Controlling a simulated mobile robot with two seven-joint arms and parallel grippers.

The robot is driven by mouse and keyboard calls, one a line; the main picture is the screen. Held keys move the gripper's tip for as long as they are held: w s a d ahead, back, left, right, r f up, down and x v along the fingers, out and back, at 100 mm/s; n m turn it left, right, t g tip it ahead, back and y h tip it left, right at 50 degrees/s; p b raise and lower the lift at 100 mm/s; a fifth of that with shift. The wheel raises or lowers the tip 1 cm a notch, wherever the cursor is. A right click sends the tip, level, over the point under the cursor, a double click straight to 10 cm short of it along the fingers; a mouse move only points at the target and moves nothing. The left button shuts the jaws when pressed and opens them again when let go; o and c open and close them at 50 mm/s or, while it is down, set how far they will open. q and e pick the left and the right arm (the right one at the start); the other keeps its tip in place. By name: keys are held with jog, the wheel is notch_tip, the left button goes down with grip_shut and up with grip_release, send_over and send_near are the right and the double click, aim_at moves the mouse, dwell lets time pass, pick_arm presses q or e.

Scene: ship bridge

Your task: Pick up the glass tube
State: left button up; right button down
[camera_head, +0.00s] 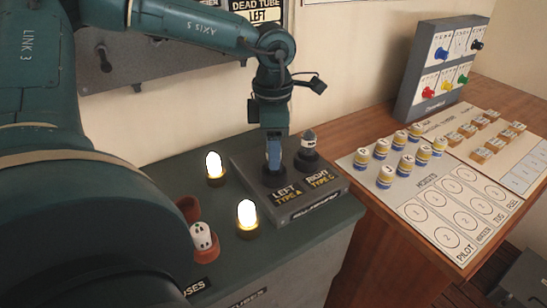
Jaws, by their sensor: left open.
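My left gripper (273,153) points straight down over the left socket of a dark grey socket box (318,205), marked LEFT TYPE A and RIGHT TYPE C. It is open. A blue part shows at its fingertips; I cannot tell whether it is a finger or a tube between the fingers. The left socket is mostly hidden below the gripper. A dark tube with a pale band (308,143) stands upright in the right socket, beside the gripper and apart from it. My right gripper is not in view.
Two glowing lamps (215,166) (247,213) stand on the green cabinet top. A white dotted piece (202,237) sits in a reddish holder at the front left. To the right, a wooden table holds a board (425,207) with several striped pegs and a switch panel (441,68).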

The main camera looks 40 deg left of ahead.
pick_arm(q)
notch_tip(320, 180, down, 2)
jog(key=shift+f, duration=0.1)
jog(key=c, duration=1)
